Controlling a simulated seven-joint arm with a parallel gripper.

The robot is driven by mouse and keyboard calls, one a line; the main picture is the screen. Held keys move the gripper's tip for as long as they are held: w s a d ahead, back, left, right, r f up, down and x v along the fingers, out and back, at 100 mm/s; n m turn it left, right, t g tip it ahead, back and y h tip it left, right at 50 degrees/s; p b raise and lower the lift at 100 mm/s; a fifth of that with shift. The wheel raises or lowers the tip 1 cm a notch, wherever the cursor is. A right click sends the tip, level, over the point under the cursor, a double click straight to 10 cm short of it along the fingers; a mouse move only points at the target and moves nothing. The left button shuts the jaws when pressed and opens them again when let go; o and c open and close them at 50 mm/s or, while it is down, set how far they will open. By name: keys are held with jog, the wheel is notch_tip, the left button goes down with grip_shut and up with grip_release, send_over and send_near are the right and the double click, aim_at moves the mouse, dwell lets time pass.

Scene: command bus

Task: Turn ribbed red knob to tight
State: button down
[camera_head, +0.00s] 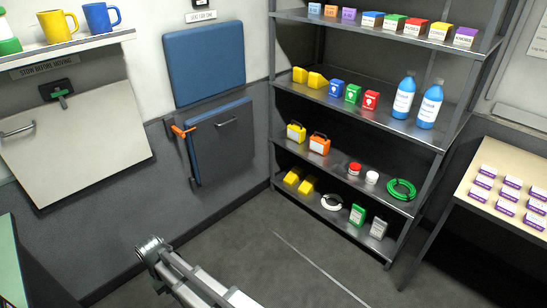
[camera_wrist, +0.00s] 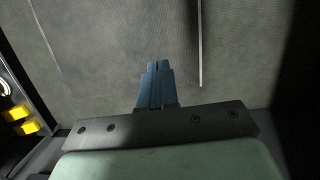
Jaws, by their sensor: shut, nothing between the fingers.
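I cannot make out a ribbed red knob in either view. The nearest in colour is an orange lever handle (camera_head: 183,131) at the left edge of a dark blue wall flap, but it is not a ribbed knob. My gripper (camera_wrist: 157,68) shows in the wrist view with its two blue fingers together and nothing between them. It points over bare grey floor and touches nothing that I can see. In the head view part of my arm shows at the bottom, and the fingers cannot be made out.
A metal shelf unit (camera_head: 440,145) with boxes, bottles and cases stands at centre right. A table (camera_head: 458,197) with small white-and-purple boxes is at the right. The floor (camera_head: 270,255) is largely clear.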

jog(key=s+a+r+n+t+y, duration=0.1)
jog(key=s+a+r, duration=0.4)
jog(key=a+r, duration=0.3)
jog(key=s+a+r+n, duration=0.2)
jog(key=s+a+r, duration=0.35)
jog(key=a, duration=0.35)
jog(key=s+a+r+n, duration=0.1)
jog(key=s+a+r, duration=0.5)
jog(key=s+r, duration=0.1)
jog(key=s+a+r+n+y, duration=0.1)
jog(key=s+a+r, duration=0.4)
jog(key=s+r, duration=0.3)
jog(key=shift+s+a+n+t, duration=0.3)
jog(key=shift+s+a, duration=0.1)
jog(key=shift+s, duration=0.85)
